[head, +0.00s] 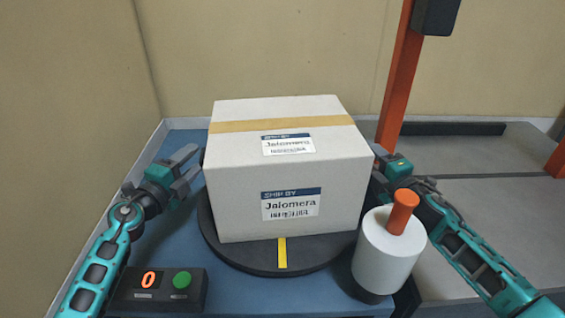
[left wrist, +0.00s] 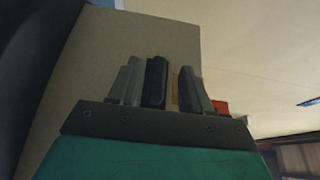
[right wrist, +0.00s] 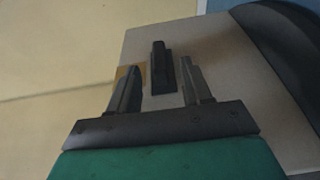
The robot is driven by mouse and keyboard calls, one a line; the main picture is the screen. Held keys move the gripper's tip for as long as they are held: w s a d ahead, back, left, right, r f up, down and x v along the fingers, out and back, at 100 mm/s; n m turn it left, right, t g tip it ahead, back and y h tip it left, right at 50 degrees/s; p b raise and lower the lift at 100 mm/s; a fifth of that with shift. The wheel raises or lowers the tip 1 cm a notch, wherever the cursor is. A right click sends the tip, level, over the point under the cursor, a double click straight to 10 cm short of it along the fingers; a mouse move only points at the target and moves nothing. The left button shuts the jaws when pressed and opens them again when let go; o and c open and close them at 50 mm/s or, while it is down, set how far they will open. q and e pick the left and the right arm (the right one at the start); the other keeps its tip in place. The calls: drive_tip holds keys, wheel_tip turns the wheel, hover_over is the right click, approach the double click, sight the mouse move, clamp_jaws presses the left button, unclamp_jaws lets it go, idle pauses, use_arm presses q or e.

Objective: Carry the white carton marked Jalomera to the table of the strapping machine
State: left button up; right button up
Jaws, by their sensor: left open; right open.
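The white carton marked Jalomera (head: 285,170) stands upright on a dark round turntable (head: 225,245), with a tan tape strip over its top and labels on top and front. My left gripper (head: 190,165) is open beside the carton's left side. In the left wrist view the carton's side (left wrist: 80,75) fills much of the space beyond the open fingers. My right gripper (head: 378,180) is at the carton's right side, partly hidden by it. In the right wrist view its fingers (right wrist: 155,88) are apart in front of the carton (right wrist: 230,60). Contact is unclear on both sides.
A white roll with an orange handle (head: 390,250) stands at the turntable's front right. A control box (head: 160,290) with a green button sits front left. An orange post (head: 398,90) rises by a mostly bare grey table (head: 490,215) at right. Walls stand behind and left.

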sight(202, 152)
use_arm(q)
drive_tip(key=shift+x, duration=2.4)
use_arm(e)
drive_tip(key=shift+x, duration=1.35)
use_arm(q)
clamp_jaws()
use_arm(e)
clamp_jaws()
use_arm(q)
drive_tip(key=shift+r, duration=0.35)
use_arm(e)
drive_tip(key=shift+w+r, duration=0.1)
drive_tip(key=shift+r, duration=0.25)
